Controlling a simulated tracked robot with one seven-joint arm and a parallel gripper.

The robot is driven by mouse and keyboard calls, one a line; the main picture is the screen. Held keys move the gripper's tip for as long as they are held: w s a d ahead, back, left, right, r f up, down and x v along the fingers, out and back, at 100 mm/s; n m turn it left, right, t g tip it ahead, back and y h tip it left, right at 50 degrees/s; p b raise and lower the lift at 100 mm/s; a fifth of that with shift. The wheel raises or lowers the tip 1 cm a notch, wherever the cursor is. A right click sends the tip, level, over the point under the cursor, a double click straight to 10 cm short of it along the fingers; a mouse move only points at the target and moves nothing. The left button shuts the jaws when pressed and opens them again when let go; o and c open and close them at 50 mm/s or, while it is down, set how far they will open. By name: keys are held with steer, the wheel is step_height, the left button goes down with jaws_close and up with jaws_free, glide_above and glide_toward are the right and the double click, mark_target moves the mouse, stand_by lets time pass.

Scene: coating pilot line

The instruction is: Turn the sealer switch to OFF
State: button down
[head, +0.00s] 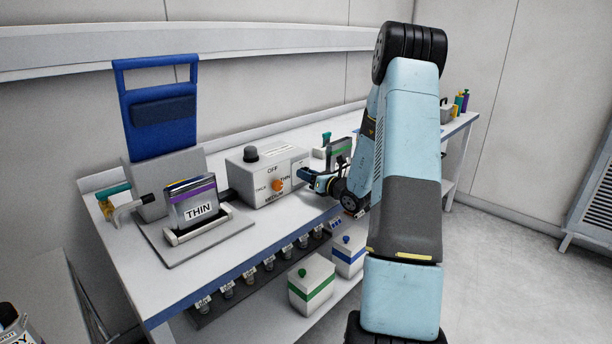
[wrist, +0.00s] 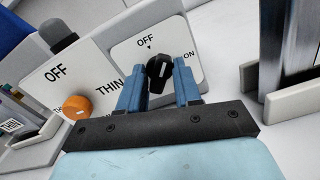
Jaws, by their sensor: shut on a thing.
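The sealer switch, a black knob (wrist: 157,82) with a white line, is on a white plate (wrist: 190,47) marked OFF at the top and ON at the right. My gripper (wrist: 160,73) has its blue fingers shut on the knob, one on each side. The white line stands near upright in the wrist view, roughly toward OFF; its exact alignment with the small mark is hard to tell. In the head view, my gripper (head: 306,174) is at the right end of the grey control box (head: 247,182), and the black knob cannot be made out.
An orange selector knob (head: 278,185) with OFF, THIN and MEDIUM labels is on the box, left of my gripper. A THIN cassette (head: 193,206) stands further left on the bench (head: 140,270). A green-striped cassette (head: 339,150) stands close behind my gripper.

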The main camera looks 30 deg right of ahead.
steer(key=shift+d+f, duration=0.15)
steer(key=n, duration=0.6)
steer(key=c, duration=0.7)
jaws_free()
steer(key=shift+v, duration=2.95)
